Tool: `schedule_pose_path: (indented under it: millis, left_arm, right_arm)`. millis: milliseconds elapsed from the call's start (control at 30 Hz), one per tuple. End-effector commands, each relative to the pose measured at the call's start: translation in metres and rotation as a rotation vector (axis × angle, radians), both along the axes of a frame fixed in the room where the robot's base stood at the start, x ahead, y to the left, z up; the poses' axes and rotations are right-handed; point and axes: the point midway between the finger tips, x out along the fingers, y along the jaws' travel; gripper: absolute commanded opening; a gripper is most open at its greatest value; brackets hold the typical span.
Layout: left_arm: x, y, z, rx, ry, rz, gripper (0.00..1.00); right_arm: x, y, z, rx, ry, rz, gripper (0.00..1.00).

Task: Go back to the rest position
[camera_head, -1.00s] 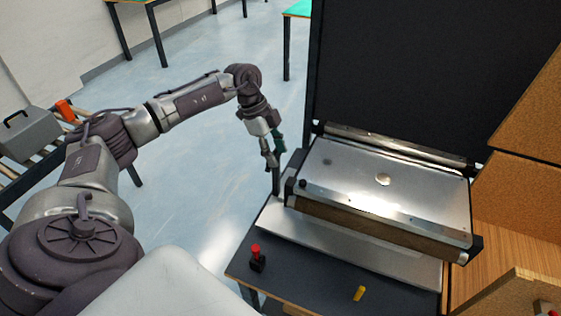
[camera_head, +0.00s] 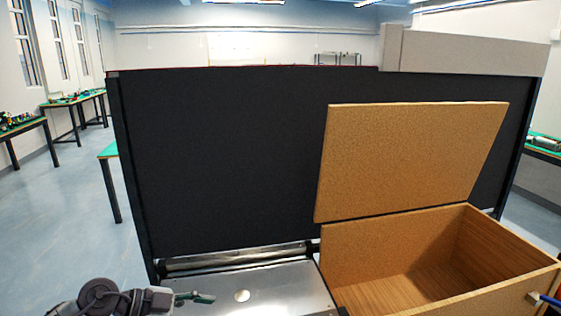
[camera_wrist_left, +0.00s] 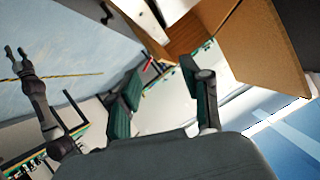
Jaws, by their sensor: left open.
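My left gripper (camera_head: 192,297) shows at the bottom of the head view, with only its wrist and green-padded fingers visible. It is in front of or over the left part of the metal conveyor plate (camera_head: 285,290); its height cannot be told. In the left wrist view its two fingers stand apart with nothing between them, so the gripper (camera_wrist_left: 165,92) is open and empty. Most of my left arm is out of the head view.
A wooden box (camera_head: 375,265) stands right of the conveyor plate, with an upright wooden panel (camera_head: 410,160) behind it. A tall black partition (camera_head: 220,165) closes off the back. A round light disc (camera_head: 241,296) lies on the plate. Open floor (camera_head: 50,215) is at the left.

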Motion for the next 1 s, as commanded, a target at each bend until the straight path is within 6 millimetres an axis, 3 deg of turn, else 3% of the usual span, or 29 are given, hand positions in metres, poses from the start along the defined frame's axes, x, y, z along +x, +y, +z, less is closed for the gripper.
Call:
schedule_pose_path:
  millis: [33,133,233,333,467,567,633,800,1000]
  left_arm:
    - [-0.005,-0.035,0.012,-0.14,-0.08,0.017,0.48]
    - [-0.003,-0.068,0.045,-0.369,-0.228,0.148,0.48]
    - [0.0,-0.07,0.067,-0.532,-0.312,0.368,0.48]
    - [0.001,-0.05,0.068,-0.607,-0.326,0.641,0.48]
    - [-0.013,-0.008,0.033,-0.563,-0.221,1.011,0.48]
    - [-0.044,0.021,-0.015,-0.431,-0.053,1.25,0.48]
    - [-0.077,0.035,-0.05,-0.306,0.093,1.364,0.48]
    - [-0.149,0.044,-0.104,-0.061,0.373,1.453,0.48]
    - [-0.216,0.04,-0.133,0.13,0.606,1.431,0.48]
  right_arm:
    - [0.0,0.0,0.0,0.0,0.0,0.0,0.4]
    - [0.0,0.0,0.0,0.0,0.0,0.0,0.4]
    - [0.0,0.0,0.0,0.0,0.0,0.0,0.4]
    - [0.0,0.0,0.0,0.0,0.0,0.0,0.4]
    - [0.0,0.0,0.0,0.0,0.0,0.0,0.4]
    - [0.0,0.0,0.0,0.0,0.0,0.0,0.4]
    - [0.0,0.0,0.0,0.0,0.0,0.0,0.4]
    - [0.0,0.0,0.0,0.0,0.0,0.0,0.4]
    - [0.0,0.0,0.0,0.0,0.0,0.0,0.4]
